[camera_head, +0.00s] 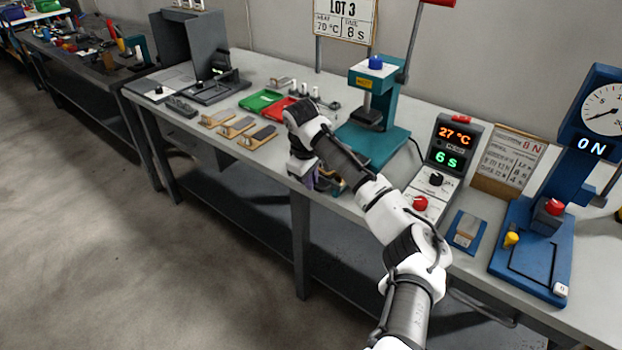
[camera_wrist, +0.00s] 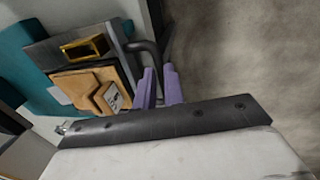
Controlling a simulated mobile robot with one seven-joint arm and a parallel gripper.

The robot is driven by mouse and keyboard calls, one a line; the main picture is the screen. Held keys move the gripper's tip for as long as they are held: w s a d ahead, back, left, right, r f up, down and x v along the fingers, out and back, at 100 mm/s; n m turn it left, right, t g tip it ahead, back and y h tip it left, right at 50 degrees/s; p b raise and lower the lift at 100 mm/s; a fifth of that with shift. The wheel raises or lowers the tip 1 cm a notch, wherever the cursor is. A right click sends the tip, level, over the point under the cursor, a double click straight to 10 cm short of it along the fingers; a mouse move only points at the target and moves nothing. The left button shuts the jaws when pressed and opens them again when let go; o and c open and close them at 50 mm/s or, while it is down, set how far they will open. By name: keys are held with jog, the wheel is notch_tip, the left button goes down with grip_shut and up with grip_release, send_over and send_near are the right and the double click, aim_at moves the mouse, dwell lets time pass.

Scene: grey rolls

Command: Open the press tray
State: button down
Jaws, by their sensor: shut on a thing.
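The teal press (camera_head: 372,140) stands at the back of the bench, with a red-topped lever raised above it. In the wrist view, the grey metal press tray (camera_wrist: 42,54) lies beside the teal base and carries wooden pieces (camera_wrist: 75,84) and a brass-coloured frame (camera_wrist: 85,48). A dark handle (camera_wrist: 151,48) curves out from its edge. My gripper (camera_wrist: 160,86) has purple fingers and is shut on this handle. In the head view, my gripper (camera_head: 312,181) is at the bench's front edge, and my arm hides most of the tray.
A controller (camera_head: 450,155) reads 27 °C and 6 s. A blue gauge stand (camera_head: 540,230) reads ON at the right. Green (camera_head: 262,101) and red trays and several wooden holders (camera_head: 237,127) lie left of my arm. The floor before the bench is clear.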

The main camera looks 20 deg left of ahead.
jog(key=c, duration=1.5)
grip_release()
jog(key=r, duration=0.4)
jog(key=s+r, duration=0.1)
jog(key=r, duration=0.4)
jog(key=s+r+b, duration=0.1)
jog(key=r, duration=0.3)
jog(key=shift+s+a+r, duration=0.2)
jog(key=shift+a+r, duration=0.1)
jog(key=shift+a, duration=0.1)
